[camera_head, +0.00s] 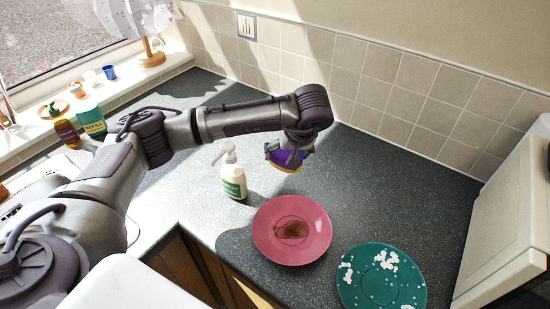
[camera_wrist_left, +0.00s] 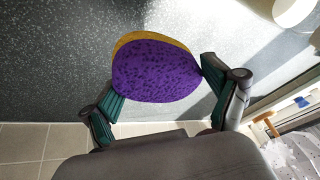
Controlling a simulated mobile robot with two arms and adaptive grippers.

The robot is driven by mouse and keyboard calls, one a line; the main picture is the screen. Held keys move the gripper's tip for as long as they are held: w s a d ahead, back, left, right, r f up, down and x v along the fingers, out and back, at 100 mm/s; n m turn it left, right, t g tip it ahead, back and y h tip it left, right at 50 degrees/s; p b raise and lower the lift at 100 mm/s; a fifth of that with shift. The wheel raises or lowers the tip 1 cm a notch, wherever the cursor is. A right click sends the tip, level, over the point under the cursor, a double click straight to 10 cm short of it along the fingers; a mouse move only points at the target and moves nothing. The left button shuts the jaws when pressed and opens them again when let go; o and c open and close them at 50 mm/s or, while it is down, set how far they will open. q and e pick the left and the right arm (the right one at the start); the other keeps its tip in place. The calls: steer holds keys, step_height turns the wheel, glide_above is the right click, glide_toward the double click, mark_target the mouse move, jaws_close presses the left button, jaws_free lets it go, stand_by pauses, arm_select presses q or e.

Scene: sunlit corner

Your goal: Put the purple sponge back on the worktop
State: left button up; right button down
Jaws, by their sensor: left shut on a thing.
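The purple sponge (camera_wrist_left: 155,72) has a dark-speckled purple face and a yellow layer along one edge. In the left wrist view it sits between the two fingers of my left gripper (camera_wrist_left: 157,88), which is shut on it. In the head view the sponge (camera_head: 287,158) shows under my left gripper (camera_head: 286,153), behind the pink plate and to the right of the white pump bottle. The dark speckled worktop (camera_head: 385,190) lies below; I cannot tell how far the sponge is above it. My right gripper is not in view.
A pink plate (camera_head: 270,249) with a brown stain and a green plate (camera_head: 352,288) with white spots lie at the front. A white pump bottle (camera_head: 233,178) stands left of the sponge. A tiled wall (camera_head: 390,84) runs behind. The worktop is clear to the right of the sponge.

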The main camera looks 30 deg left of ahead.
arm_select(q)
steer(key=a+f, duration=0.1)
steer(key=w+a+f, duration=0.1)
steer(key=w+a+f+p, duration=0.1)
steer(key=a, duration=0.1)
steer(key=shift+w+a, duration=0.1)
step_height(320, 180, down, 4)
steer(key=shift+r+p, duration=0.25)
steer(key=shift+p, duration=0.7)
steer(key=shift+f, duration=0.4)
steer(key=o, duration=1)
steer(key=shift+c, duration=0.2)
